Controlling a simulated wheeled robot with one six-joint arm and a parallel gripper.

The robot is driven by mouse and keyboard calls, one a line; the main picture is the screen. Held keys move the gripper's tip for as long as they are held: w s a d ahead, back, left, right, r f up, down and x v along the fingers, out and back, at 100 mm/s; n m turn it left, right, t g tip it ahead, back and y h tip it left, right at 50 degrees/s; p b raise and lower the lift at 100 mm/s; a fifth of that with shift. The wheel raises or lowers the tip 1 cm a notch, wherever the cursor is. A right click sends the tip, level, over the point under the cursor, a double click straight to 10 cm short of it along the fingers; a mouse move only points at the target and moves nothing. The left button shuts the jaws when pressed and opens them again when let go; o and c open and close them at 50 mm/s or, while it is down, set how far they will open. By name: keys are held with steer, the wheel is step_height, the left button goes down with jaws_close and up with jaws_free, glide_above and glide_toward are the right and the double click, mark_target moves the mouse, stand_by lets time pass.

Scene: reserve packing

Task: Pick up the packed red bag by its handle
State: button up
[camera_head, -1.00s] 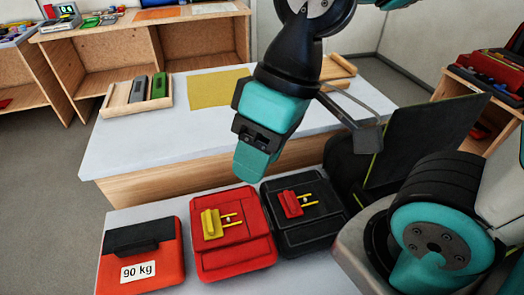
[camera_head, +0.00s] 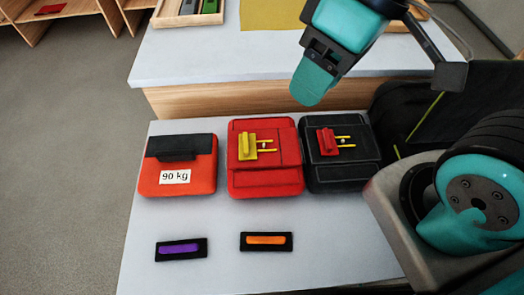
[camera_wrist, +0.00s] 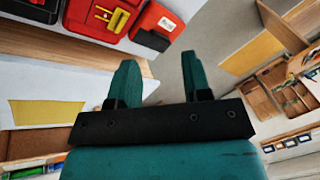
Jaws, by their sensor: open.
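The red bag (camera_head: 285,181) lies on the near pale table, between an orange-red bag and a black bag. A yellow handle-like piece (camera_head: 244,148) with two yellow bars sits on its top. In the wrist view the red bag (camera_wrist: 76,20) shows at the top, partly cut off by the frame edge. My gripper (camera_head: 309,92) is in the air above the back of the table, behind the red and black bags in the picture. Its fingers stand apart in the wrist view (camera_wrist: 158,78), with nothing between them. It is clear of the red bag.
The orange-red bag (camera_head: 205,185) with a "90 kg" label stands left, the black bag (camera_head: 345,177) right. Two black plates with a purple bar (camera_head: 178,248) and an orange bar (camera_head: 266,240) lie in front. A second table (camera_head: 215,65) stands behind. Bare tabletop (camera_head: 225,218) separates bags and plates.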

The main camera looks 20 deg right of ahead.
stand_by(0.3)
steer(key=m+t+h+b, duration=0.1)
steer(key=m+h+b, duration=0.4)
steer(key=m+b, duration=0.6)
glide_above(246, 142)
steer(key=shift+n, duration=0.6)
steer(key=f, duration=2.8)
steer(key=shift+s+a+f+b, duration=0.15)
steer(key=shift+s+b, duration=0.05)
steer(key=shift+b, duration=0.1)
step_height(246, 142, down, 6)
steer(key=shift+w+r, duration=0.15)
steer(key=shift+r, duration=0.05)
jaws_close()
